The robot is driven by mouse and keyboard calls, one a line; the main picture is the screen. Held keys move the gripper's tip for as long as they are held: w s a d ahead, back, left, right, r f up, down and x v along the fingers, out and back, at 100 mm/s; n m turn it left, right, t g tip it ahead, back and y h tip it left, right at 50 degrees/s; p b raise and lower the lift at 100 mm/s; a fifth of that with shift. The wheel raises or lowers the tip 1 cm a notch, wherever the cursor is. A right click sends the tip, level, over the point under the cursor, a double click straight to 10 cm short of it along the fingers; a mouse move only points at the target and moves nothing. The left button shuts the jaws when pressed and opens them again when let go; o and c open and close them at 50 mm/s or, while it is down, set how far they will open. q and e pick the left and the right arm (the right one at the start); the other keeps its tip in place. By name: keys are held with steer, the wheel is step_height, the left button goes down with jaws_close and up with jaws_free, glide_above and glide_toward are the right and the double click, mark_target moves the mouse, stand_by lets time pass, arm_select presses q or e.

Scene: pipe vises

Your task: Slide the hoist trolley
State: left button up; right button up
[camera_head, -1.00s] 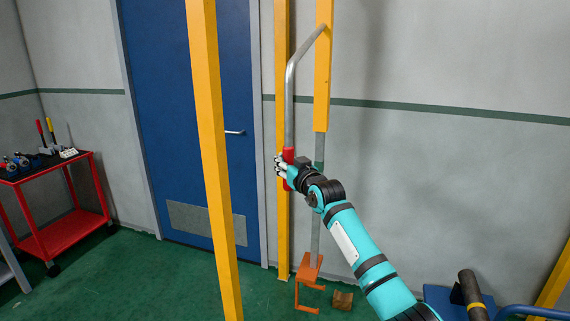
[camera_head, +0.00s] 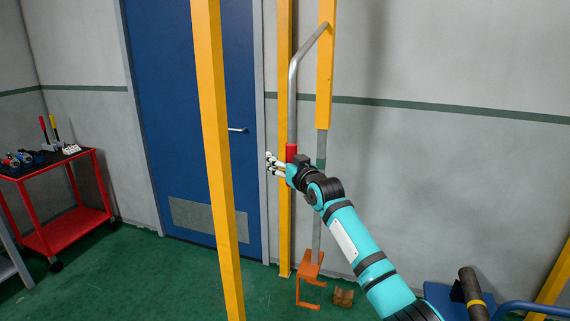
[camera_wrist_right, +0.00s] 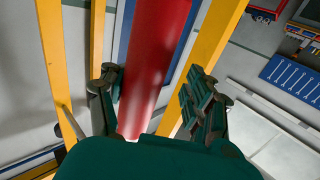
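The hoist trolley shows through its hanging parts: a bent grey pipe handle (camera_head: 292,95) with a red grip (camera_head: 291,151) at its lower end, and a yellow hanging post (camera_head: 325,80) beside it. The trolley's top is out of view. My right gripper (camera_head: 272,164) is at the red grip, whose lower part it hides in the head view. In the right wrist view the red grip (camera_wrist_right: 155,60) stands between the two spread fingers of my right gripper (camera_wrist_right: 152,78). There is a gap at the right finger; contact at the left finger is unclear. My left gripper is out of view.
An orange hook (camera_head: 309,272) hangs low on a grey rod below the yellow post. A yellow upright (camera_head: 216,160) stands left of my right arm, another (camera_head: 284,220) behind the grip. A red cart (camera_head: 68,230) stands at left. A blue door (camera_head: 190,90) is behind.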

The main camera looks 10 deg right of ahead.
steer(key=v, duration=1.2)
steer(key=shift+a, duration=0.1)
